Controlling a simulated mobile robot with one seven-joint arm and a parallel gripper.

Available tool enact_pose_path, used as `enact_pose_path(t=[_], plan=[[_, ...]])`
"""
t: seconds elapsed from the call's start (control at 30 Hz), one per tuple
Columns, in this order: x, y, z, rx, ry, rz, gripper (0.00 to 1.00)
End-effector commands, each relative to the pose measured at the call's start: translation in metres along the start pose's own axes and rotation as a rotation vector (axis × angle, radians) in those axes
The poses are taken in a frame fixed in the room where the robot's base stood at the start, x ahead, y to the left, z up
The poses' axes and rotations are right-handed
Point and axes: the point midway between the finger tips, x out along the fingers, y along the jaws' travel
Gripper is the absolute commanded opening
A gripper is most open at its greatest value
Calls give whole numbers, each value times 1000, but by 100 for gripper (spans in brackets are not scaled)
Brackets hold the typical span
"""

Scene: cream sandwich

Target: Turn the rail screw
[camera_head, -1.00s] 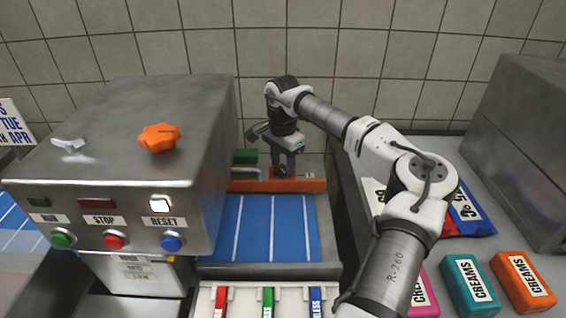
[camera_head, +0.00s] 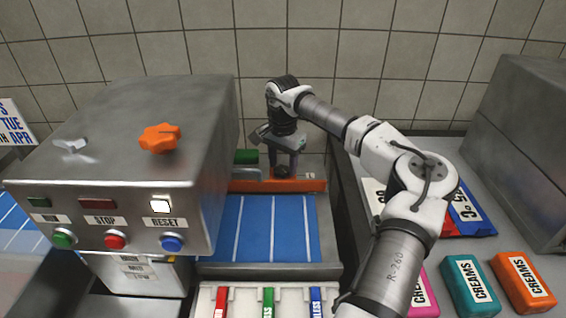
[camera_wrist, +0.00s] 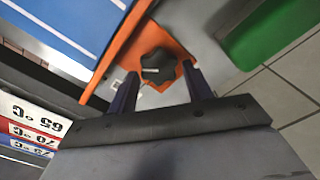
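The rail screw is a dark lobed knob (camera_wrist: 158,66) with a pale line on its top, set on the orange rail (camera_wrist: 122,55) in the wrist view. In the head view the orange rail (camera_head: 311,185) lies across the back of the blue lane bed, and the knob (camera_head: 282,172) shows small and dark under my gripper (camera_head: 284,167). My gripper (camera_wrist: 159,72) is open, pointing down, with one dark finger on each side of the knob. Narrow gaps seem to show between the fingers and knob, so contact cannot be told.
A steel machine housing (camera_head: 215,150) with an orange knob (camera_head: 159,138) and buttons stands close on the left. A green block (camera_head: 246,157) sits behind the rail. Cream packs (camera_head: 468,284) lie on the right counter. The tiled wall is close behind.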

Motion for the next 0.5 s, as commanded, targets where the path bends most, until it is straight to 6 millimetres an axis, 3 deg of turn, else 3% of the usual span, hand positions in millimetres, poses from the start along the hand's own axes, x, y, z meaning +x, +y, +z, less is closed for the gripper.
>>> enact_pose_path(t=[0.1,0.5], plan=[[0,0,0,0,0,1,64],[-8,0,0,1,1,0,64]])
